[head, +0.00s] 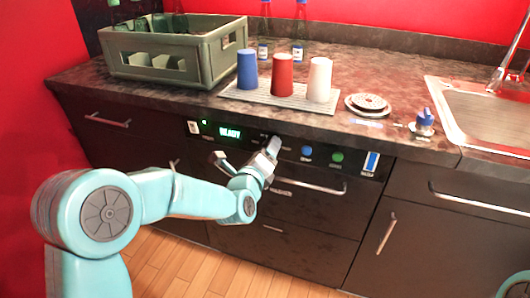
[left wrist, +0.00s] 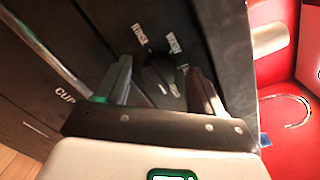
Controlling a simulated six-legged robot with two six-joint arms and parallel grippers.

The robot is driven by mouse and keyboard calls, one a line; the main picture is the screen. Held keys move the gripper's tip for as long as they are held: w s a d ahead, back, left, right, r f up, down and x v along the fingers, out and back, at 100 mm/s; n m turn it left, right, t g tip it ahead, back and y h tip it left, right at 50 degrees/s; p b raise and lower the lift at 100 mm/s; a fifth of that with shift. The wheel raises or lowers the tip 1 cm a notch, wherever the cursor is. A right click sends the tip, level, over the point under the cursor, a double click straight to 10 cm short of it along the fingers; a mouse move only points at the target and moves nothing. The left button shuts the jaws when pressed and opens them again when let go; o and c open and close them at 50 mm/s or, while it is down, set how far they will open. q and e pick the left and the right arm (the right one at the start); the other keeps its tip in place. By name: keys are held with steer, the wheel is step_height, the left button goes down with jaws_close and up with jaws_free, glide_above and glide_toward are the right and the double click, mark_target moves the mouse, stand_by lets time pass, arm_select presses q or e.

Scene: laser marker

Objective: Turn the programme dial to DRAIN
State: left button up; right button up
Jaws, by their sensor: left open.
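The dark control panel (head: 342,158) runs along the front of the counter, with a lit green display (head: 229,132) that seems to read READY. My left gripper (head: 246,152) is at this panel, right of the display, fingers spread. In the left wrist view my left gripper (left wrist: 159,68) is open, with a dark round programme dial (left wrist: 158,74) between its fingers. I cannot tell whether the fingers touch it. Small white labels (left wrist: 140,35) surround the dial; one seems to read RINSE. The dial's pointer is not clear, and the head view hides the dial behind my gripper. My right gripper is out of view.
A blue button (head: 306,151) and a green button (head: 337,157) sit right of my gripper. A drawer handle (head: 308,187) is below the panel. Blue, red and white cups stand on a grey mat (head: 262,97) above, beside a green crate (head: 140,68).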

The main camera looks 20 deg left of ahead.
arm_select(q)
steer(key=shift+s, duration=0.1)
steer(key=s+r+b, duration=0.1)
steer(key=s+b, duration=0.1)
steer(key=s, duration=1.4)
